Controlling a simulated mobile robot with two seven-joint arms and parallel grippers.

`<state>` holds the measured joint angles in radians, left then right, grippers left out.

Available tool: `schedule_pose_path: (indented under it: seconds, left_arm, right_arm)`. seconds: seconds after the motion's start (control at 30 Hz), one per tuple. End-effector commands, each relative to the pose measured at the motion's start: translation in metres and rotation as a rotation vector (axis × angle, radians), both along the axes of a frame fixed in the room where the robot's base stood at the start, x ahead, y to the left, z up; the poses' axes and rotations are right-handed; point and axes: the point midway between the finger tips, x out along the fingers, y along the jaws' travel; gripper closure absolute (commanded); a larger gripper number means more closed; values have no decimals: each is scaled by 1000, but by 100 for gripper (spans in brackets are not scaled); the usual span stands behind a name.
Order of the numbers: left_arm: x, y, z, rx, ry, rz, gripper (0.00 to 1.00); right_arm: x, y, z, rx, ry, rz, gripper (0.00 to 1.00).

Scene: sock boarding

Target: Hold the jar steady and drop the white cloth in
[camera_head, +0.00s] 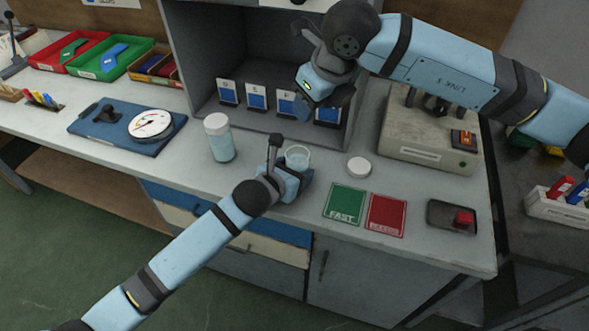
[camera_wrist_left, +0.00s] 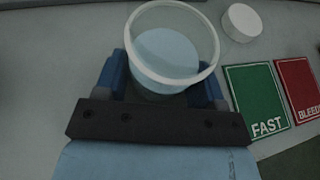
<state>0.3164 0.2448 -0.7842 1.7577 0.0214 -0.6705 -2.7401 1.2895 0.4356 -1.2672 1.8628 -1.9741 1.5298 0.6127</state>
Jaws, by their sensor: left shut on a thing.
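A clear open jar (camera_head: 298,154) with pale blue liquid stands on the bench. My left gripper (camera_head: 290,176) is shut around the jar from the front. In the left wrist view the jar (camera_wrist_left: 172,50) sits between the two blue fingers (camera_wrist_left: 162,85), its round mouth uncovered. My right gripper (camera_head: 330,92) hangs behind and above the jar, in front of the grey booth. Its fingertips are dark and partly hidden, so I cannot tell whether they are open or hold anything. I cannot make out a white cloth in either view.
A white lid (camera_head: 358,167) lies right of the jar. A lidded jar (camera_head: 219,138) stands to its left. Green FAST (camera_head: 345,203) and red (camera_head: 387,214) cards lie in front. Several blue-patched cards (camera_head: 257,97) stand in the booth (camera_head: 205,60). A dial (camera_head: 150,125) is at left.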

Motion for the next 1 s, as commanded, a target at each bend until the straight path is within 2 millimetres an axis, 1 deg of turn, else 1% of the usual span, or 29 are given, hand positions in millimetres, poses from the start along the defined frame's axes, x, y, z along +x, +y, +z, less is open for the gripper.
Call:
schedule_pose_path:
  seconds: [0.13, 0.17, 0.2, 0.27, 0.53, 0.67, 0.77, 1.0]
  left_arm:
    - [0, 0, -1, 1, 2, 0, 65]
    - [0, 0, -1, 1, 2, 0, 30]
    - [0, 0, -1, 1, 1, 0, 20]
    - [0, 0, -1, 1, 1, 0, 7]
    - [0, 0, 0, 0, 0, 0, 7]
    - [-7, 6, 3, 1, -1, 1, 7]
    - [-20, 14, 9, 4, -1, -1, 7]
    - [-60, 40, 29, 4, 0, -2, 7]
  right_arm:
    - [0, 0, 0, 0, 0, 0, 47]
    - [0, 0, -1, 0, 0, 0, 47]
    - [0, 0, -1, 0, 0, 0, 47]
    - [0, 0, -1, 0, 0, 0, 47]
    - [0, 0, -1, 0, 0, 0, 47]
    - [0, 0, -1, 0, 0, 0, 47]
    - [0, 0, -1, 0, 0, 0, 47]
    - [0, 0, -1, 0, 0, 0, 47]
